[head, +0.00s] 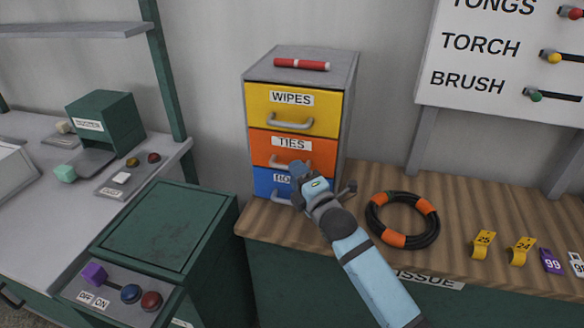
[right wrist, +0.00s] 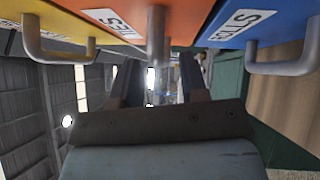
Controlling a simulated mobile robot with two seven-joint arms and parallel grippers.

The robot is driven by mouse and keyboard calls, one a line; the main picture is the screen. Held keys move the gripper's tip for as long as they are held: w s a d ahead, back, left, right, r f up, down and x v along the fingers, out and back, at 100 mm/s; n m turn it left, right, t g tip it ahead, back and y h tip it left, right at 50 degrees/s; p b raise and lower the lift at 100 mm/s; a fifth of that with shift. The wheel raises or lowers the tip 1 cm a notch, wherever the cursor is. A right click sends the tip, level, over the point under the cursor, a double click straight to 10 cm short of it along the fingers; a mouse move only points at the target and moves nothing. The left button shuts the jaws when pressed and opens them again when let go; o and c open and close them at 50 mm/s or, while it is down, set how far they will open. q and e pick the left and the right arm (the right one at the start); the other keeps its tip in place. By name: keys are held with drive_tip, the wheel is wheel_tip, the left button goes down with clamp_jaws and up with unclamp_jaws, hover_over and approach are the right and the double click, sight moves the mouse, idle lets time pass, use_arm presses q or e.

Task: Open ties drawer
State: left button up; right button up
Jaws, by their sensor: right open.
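The orange ties drawer (head: 262,147) is the middle drawer of a small grey cabinet and is closed. Its grey bar handle (head: 277,162) is partly covered by my right gripper (head: 303,183), which is right in front of the cabinet. In the right wrist view, the ties handle (right wrist: 158,38) lies in line with the gap between the two open fingers (right wrist: 157,82). The fingers are apart and empty; I cannot tell whether they reach around the bar. My left gripper is not in view.
The yellow wipes drawer (head: 317,116) above and the blue drawer (head: 263,183) below are closed. A red tube (head: 301,64) lies on the cabinet. A black and orange hose coil (head: 402,240) lies on the wooden counter (head: 470,199). A green box (head: 160,225) stands to the left.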

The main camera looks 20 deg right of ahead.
drive_tip(key=shift+x, duration=1.4)
clamp_jaws()
